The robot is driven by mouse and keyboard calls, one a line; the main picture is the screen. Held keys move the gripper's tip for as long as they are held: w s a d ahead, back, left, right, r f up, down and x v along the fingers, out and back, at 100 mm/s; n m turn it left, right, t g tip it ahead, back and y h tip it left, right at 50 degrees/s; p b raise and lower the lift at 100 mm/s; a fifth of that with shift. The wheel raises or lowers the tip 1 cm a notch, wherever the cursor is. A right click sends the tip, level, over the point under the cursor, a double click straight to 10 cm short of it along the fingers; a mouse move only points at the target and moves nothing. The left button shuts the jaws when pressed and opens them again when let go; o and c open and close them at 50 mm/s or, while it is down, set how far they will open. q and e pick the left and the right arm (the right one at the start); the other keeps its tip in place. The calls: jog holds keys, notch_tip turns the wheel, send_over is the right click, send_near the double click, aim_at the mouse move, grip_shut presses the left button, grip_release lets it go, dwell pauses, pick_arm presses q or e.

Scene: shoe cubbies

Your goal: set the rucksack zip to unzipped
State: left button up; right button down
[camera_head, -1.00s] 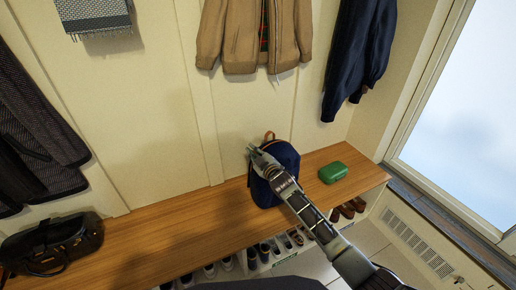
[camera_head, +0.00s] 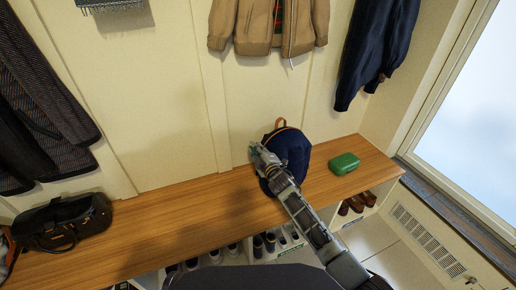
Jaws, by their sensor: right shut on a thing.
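The dark blue rucksack (camera_head: 293,148) with a brown top handle (camera_head: 280,122) stands upright on the wooden bench against the wall. My right arm reaches up from the lower right across its front. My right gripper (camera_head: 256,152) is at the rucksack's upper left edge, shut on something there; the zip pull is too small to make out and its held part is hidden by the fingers. How far the zip is open cannot be told. My left gripper is not in view.
Shoes fill cubbies below. Coats hang above. The bench between bag and rucksack is clear.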

jog(key=shift+a+f, duration=0.1)
jog(key=shift+f, duration=0.4)
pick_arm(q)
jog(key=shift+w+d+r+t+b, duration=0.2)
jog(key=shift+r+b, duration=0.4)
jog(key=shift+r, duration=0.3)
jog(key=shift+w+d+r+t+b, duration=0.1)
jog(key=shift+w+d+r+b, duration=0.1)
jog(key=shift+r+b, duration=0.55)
pick_arm(e)
jog(key=shift+s+a+f+n, duration=0.15)
jog(key=shift+a+f+n, duration=0.05)
jog(key=shift+f+n, duration=0.35)
jog(key=shift+s+a+f+n, duration=0.1)
jog(key=shift+a+f+n, duration=0.05)
jog(key=shift+f+n, duration=0.4)
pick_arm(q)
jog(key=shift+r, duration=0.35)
pick_arm(e)
jog(key=c, duration=1.5)
grip_release()
jog(key=shift+r, duration=0.1)
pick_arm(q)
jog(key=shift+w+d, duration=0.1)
pick_arm(e)
jog(key=shift+s, duration=0.1)
